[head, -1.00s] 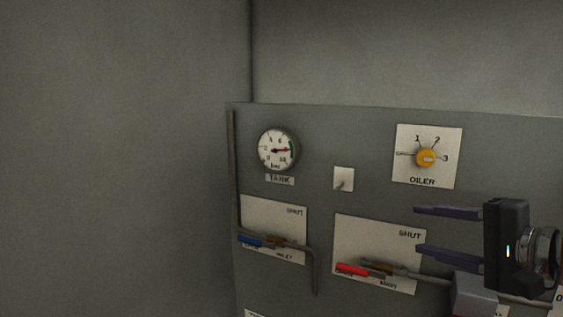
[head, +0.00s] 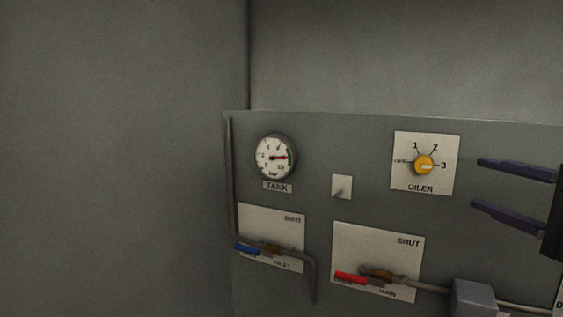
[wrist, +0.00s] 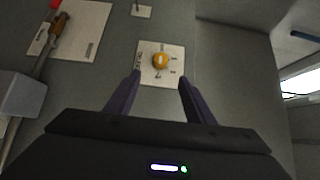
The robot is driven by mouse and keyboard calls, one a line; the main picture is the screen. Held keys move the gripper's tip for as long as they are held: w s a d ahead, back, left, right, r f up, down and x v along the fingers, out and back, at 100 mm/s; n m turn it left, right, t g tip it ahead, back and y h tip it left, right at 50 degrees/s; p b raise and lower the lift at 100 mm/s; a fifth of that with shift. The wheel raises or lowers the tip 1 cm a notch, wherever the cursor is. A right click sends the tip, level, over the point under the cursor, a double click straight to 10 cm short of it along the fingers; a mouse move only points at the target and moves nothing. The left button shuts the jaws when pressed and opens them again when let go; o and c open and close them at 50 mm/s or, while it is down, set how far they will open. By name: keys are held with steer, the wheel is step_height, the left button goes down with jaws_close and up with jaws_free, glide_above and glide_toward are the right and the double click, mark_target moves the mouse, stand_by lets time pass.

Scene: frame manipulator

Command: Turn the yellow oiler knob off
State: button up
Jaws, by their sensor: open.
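The yellow oiler knob (head: 424,165) sits on a white OILER plate (head: 408,181) marked OFF, 1, 2 and 3. Its pale pointer mark appears to face right, towards 3. My gripper (head: 474,182) is open and empty, to the right of the plate in the head view, its two dark fingers pointing left. In the wrist view, my gripper's fingers (wrist: 160,78) are apart, and the knob (wrist: 160,61) shows ahead of them, roughly centred between the tips. The gripper does not touch the knob.
A round TANK gauge (head: 274,157) and a small switch plate (head: 342,186) are left of the knob. Below are a blue valve lever (head: 247,250) and a red one (head: 351,278) with pipes. A grey box (head: 473,297) stands out at lower right.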

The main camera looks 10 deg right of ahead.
mark_target(429, 168)
steer(key=w, duration=0.4)
steer(key=w+a, duration=0.1)
steer(key=w, duration=0.7)
steer(key=shift+w+a, duration=0.4)
steer(key=shift+c, duration=0.4)
steer(key=shift+f, duration=0.1)
steer(key=c, duration=1)
